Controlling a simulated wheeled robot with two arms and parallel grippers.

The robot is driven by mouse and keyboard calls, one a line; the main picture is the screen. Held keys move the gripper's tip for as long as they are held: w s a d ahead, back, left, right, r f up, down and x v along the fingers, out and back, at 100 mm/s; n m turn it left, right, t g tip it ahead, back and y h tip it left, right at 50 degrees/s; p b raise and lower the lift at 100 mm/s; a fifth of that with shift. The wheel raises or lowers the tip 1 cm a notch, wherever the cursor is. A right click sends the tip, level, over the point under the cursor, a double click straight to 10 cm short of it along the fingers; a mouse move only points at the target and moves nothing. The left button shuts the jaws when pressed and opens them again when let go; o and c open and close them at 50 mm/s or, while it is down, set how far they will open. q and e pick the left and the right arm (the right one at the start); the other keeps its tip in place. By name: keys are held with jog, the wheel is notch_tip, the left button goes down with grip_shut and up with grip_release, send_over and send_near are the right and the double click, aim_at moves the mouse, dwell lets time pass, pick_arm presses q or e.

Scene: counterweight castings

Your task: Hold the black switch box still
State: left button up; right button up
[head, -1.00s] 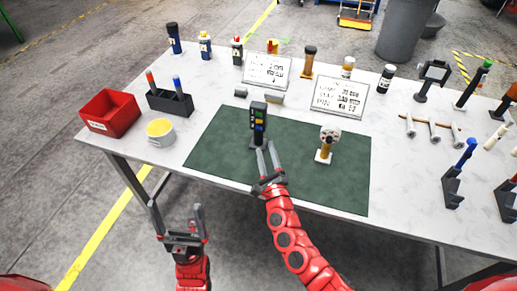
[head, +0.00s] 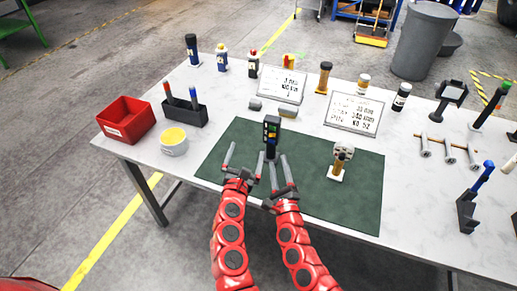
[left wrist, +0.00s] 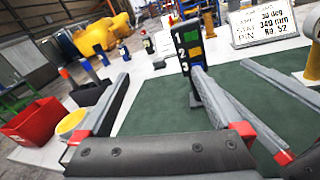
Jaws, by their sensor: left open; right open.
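The black switch box (head: 271,131) stands upright on a post on the green mat (head: 220,163); it has green, yellow and blue patches on its face. It also shows in the left wrist view (left wrist: 187,50), beyond the right-hand fingertip there. My left gripper (head: 246,151) is open and empty, in front and to the left of the box. It shows in the left wrist view (left wrist: 160,76) with nothing between its fingers. My right gripper (head: 278,160) is open, its fingers just in front of the box's post. Whether they touch the post, I cannot tell.
A post with a round pale head (head: 342,158) stands right of the box on the mat. A red bin (head: 126,120), black pen holder (head: 186,112) and yellow-topped cup (head: 174,143) sit at left. Two signs (head: 282,86) (head: 353,113) stand behind. The mat's front is clear.

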aim_at(274, 116)
pick_arm(q)
jog(key=w+d+h, duration=0.1)
jog(key=w+d, duration=0.1)
jog(key=w, duration=0.3)
jog(key=w+d+r+h, duration=0.1)
jog(key=w+d, duration=0.2)
jog(key=w, duration=0.2)
jog(key=w+d+r+n+h, duration=0.1)
jog(key=w+d, duration=0.2)
jog(key=w, duration=0.2)
jog(key=shift+w+d+r, duration=0.15)
jog(key=shift+d+r, duration=0.05)
jog(key=shift+w, duration=0.75)
jog(key=shift+c, duration=0.3)
